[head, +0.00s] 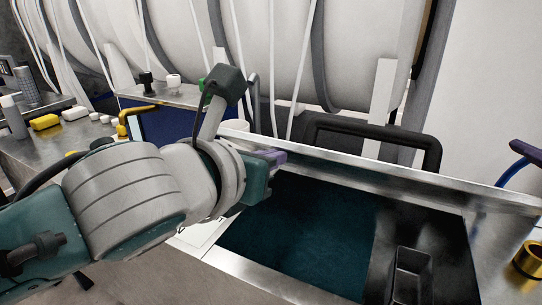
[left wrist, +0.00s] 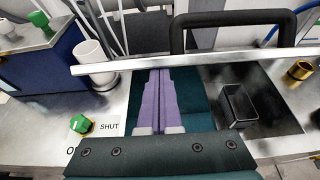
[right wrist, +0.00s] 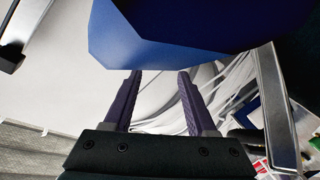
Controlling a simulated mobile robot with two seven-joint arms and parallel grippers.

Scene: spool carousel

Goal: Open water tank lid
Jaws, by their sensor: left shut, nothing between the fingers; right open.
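The water tank (head: 250,275) has an open top with dark teal water (head: 320,225) showing. Its metal lid (head: 345,172) stands raised along the far side of the opening, seen nearly edge-on; it also shows as a bright bar in the left wrist view (left wrist: 230,58). The lid's black handle (head: 378,131) rises behind that edge. My left gripper (head: 275,157) is shut and empty over the opening, its purple fingertips close to the lid's near face; contact is hard to tell. My right gripper (right wrist: 155,82) is open and empty, away from the tank.
A black recessed fitting (head: 410,272) sits at the right of the opening, with a brass ring (head: 529,258) beyond. A green knob (left wrist: 81,124) lies beside a SHUT label. A blue block (right wrist: 190,35) hangs close over my right fingers.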

